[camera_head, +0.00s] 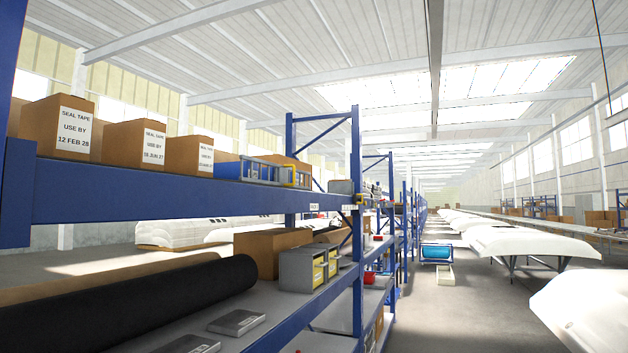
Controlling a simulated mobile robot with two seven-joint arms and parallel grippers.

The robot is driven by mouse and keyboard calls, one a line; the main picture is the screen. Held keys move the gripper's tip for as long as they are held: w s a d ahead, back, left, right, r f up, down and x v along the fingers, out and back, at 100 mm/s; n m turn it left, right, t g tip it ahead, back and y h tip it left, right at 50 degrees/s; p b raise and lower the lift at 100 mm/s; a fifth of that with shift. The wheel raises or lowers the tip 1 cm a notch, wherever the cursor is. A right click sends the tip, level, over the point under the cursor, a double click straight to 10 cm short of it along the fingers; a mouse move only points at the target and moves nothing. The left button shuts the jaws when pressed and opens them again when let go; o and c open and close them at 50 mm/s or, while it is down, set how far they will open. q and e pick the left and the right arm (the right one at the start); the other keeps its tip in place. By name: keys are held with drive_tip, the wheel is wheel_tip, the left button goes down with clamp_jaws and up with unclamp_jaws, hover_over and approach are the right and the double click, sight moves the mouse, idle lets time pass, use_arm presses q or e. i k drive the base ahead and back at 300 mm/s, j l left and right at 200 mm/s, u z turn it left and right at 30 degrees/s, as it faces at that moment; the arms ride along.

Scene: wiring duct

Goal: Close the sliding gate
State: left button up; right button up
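I cannot make out a sliding gate anywhere in the head view. Neither of my grippers is in view. The view looks along a row of blue shelving (180,193) in a large hall, and the shelves may hide things behind them.
The near shelving holds cardboard boxes (135,143) labelled seal tape, a blue crate (247,168), a long black roll (150,300) and a grey-yellow bin (308,268). White shell-like parts (530,240) stand on stands at right. An aisle of bare floor (450,310) runs between.

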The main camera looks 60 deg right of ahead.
sight(281, 173)
drive_tip(key=z, duration=1.65)
drive_tip(key=i+l+u, duration=0.1)
drive_tip(key=u, duration=0.4)
drive_tip(key=l+u, duration=0.15)
drive_tip(key=u, duration=0.35)
drive_tip(key=l+u, duration=0.25)
drive_tip(key=l, duration=0.15)
drive_tip(key=i+l+u, duration=0.1)
drive_tip(key=l+u, duration=0.2)
drive_tip(key=l, duration=0.15)
drive_tip(key=l+u, duration=0.1)
drive_tip(key=l, duration=0.5)
drive_tip(key=l+u, duration=0.1)
drive_tip(key=l, duration=0.45)
drive_tip(key=k+l+u, duration=0.15)
drive_tip(key=l, duration=0.4)
